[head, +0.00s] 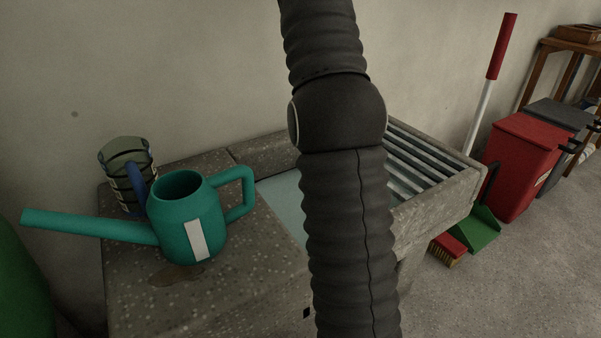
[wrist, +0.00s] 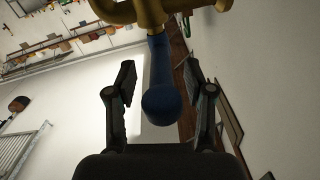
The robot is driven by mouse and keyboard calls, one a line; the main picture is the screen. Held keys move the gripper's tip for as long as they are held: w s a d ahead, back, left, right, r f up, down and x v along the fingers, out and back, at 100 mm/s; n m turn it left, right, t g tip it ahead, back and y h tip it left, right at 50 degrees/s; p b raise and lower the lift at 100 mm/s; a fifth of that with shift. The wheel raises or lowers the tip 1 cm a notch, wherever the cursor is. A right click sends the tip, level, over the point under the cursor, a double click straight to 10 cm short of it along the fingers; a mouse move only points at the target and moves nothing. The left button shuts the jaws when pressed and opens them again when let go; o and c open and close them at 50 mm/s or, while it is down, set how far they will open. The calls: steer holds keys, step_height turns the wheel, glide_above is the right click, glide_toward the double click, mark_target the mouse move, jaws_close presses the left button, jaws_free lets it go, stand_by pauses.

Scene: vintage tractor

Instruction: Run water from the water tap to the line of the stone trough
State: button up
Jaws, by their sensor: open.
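The water tap (wrist: 150,12) shows in the wrist view as a brass body at the top edge, with a blue handle (wrist: 163,95) reaching down from it. My gripper (wrist: 158,78) is open, with one finger on each side of the blue handle; gaps show on both sides. In the head view my arm hides the tap and my gripper. The stone trough (head: 437,212) is speckled grey, with ribs across its right end. Pale blue water or basin floor (head: 283,200) shows left of my arm. I cannot see a line on the trough.
A teal watering can (head: 190,225) stands on the stone ledge at left, before a dark banded glass jar (head: 125,172). A red bin (head: 522,160), a green dustpan (head: 478,230) and a red-handled broom (head: 501,50) are on the right. Floor is clear at lower right.

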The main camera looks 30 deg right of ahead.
steer(key=shift+s+a+b, duration=0.15)
steer(key=shift+a+b, duration=0.2)
steer(key=shift+a, duration=1.05)
steer(key=shift+s+a+b, duration=0.1)
steer(key=shift+a+b, duration=0.2)
steer(key=shift+a, duration=1.1)
steer(key=s+a, duration=0.1)
steer(key=a, duration=1.1)
steer(key=shift+s, duration=0.15)
steer(key=s+a+f+n+t+y+p, duration=0.1)
steer(key=s+a+f+n+y+p, duration=0.1)
steer(key=s+a+f+n+y, duration=0.3)
steer(key=s+a+f+n+t+y+p, duration=0.1)
steer(key=s+a+f+n+y, duration=0.5)
steer(key=s+f, duration=0.7)
steer(key=s+a+f+n+t+y+p, duration=0.1)
steer(key=s+a+f+n+y+p, duration=0.2)
steer(key=f, duration=2.1)
steer(key=shift+s+a+f+n+t+y, duration=0.15)
steer(key=shift+s+a+n+y, duration=0.45)
steer(key=shift+s+n, duration=0.45)
steer(key=shift+s+a+r+n+t+y, duration=0.1)
steer(key=shift+s+a+n+y, duration=0.5)
steer(key=shift+s, duration=0.7)
steer(key=shift+s+a+f+n+t+y, duration=0.15)
steer(key=shift+s+a+n+y, duration=0.25)
steer(key=shift+s+n+y, duration=0.65)
steer(key=shift+s+h, duration=0.15)
steer(key=shift+h, duration=0.1)
